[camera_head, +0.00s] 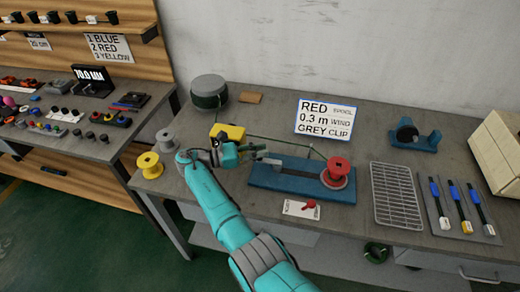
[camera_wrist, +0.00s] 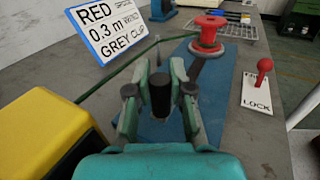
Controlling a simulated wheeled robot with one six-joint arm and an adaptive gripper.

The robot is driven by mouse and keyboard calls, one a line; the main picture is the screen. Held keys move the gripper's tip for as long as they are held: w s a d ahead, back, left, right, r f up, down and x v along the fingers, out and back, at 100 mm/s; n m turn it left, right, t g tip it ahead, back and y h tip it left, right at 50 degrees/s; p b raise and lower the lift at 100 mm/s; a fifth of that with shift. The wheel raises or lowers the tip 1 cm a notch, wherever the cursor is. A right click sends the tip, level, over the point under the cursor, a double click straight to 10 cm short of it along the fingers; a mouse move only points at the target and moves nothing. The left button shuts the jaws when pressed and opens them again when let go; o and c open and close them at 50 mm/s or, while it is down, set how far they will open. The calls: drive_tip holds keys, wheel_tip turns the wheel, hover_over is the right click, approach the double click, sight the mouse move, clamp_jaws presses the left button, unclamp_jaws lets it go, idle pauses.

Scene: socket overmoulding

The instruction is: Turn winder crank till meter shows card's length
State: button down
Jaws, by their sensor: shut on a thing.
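The winder is a blue base (camera_head: 290,178) with a red spool (camera_head: 338,166) at its right end; the spool also shows in the wrist view (camera_wrist: 209,28). My gripper (camera_head: 258,153) is over the base's left part. In the wrist view its fingers (camera_wrist: 160,88) are shut around a dark upright crank handle (camera_wrist: 160,95). The rest of the crank is mostly hidden. The white card (camera_head: 325,117) reads RED SPOOL, 0.3 m WIND, GREY CLIP. A yellow box (camera_head: 234,132), perhaps the meter, stands behind my gripper, with no readable figure. A green cable (camera_wrist: 125,68) runs past it to the spool.
A red-knobbed lever (camera_head: 309,206) on a white plate marked LOCK stands in front of the base. A cable drum (camera_head: 209,90) and yellow spool (camera_head: 150,164) stand left.

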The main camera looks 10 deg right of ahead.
drive_tip(key=c, duration=1)
unclamp_jaws()
drive_tip(key=shift+d+f, duration=0.1)
wheel_tip(320, 180, up, 10)
drive_tip(key=shift+r, duration=0.1)
